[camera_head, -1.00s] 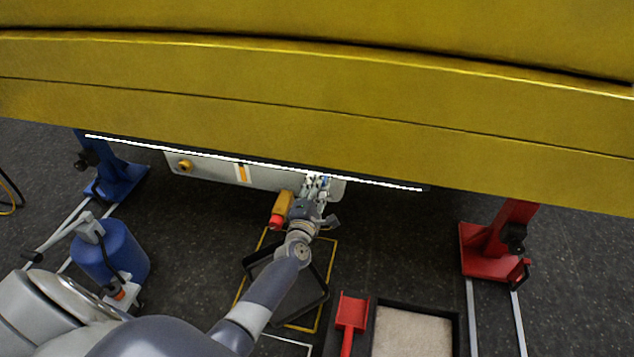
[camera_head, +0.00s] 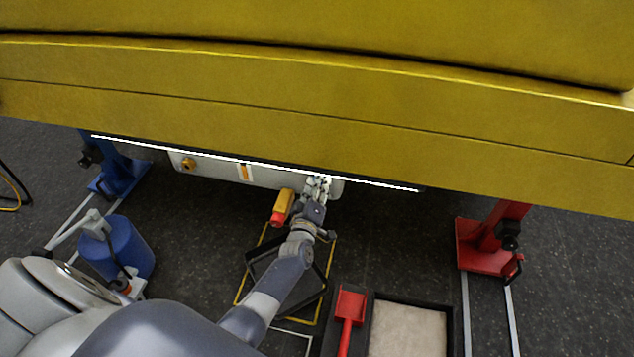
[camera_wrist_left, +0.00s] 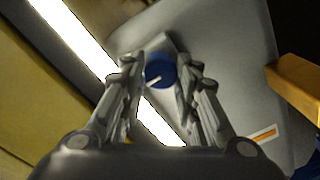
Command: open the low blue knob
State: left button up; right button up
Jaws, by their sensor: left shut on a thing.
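The low blue knob (camera_wrist_left: 160,72) shows in the left wrist view, round with a white pointer line, on a pale grey panel (camera_wrist_left: 225,50). My left gripper (camera_wrist_left: 163,80) has its two fingers on either side of the knob, shut on it. In the head view my left gripper (camera_head: 318,186) reaches up to the right end of the panel (camera_head: 270,177), below the yellow boom, and hides the knob there. My right gripper is not in view.
The yellow boom (camera_head: 300,90) hangs above the panel, with a bright light strip (camera_head: 250,161) along its lower edge. A yellow-and-red tool (camera_head: 282,207) is just left of my wrist. Blue (camera_head: 125,174) and red (camera_head: 480,246) stands flank the area. A black-framed tray (camera_head: 452,325) lies lower right.

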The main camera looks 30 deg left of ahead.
pick_arm(q)
jog(key=shift+d+m+p, duration=0.1)
jog(key=shift+m+p, duration=0.4)
jog(key=shift+m, duration=2.1)
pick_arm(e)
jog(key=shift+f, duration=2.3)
pick_arm(q)
jog(key=o, duration=1.1)
jog(key=shift+c, duration=0.2)
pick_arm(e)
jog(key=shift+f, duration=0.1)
pick_arm(q)
jog(key=shift+s, duration=0.1)
jog(key=v, duration=1.1)
jog(key=shift+s, duration=0.35)
jog(key=shift+d, duration=0.1)
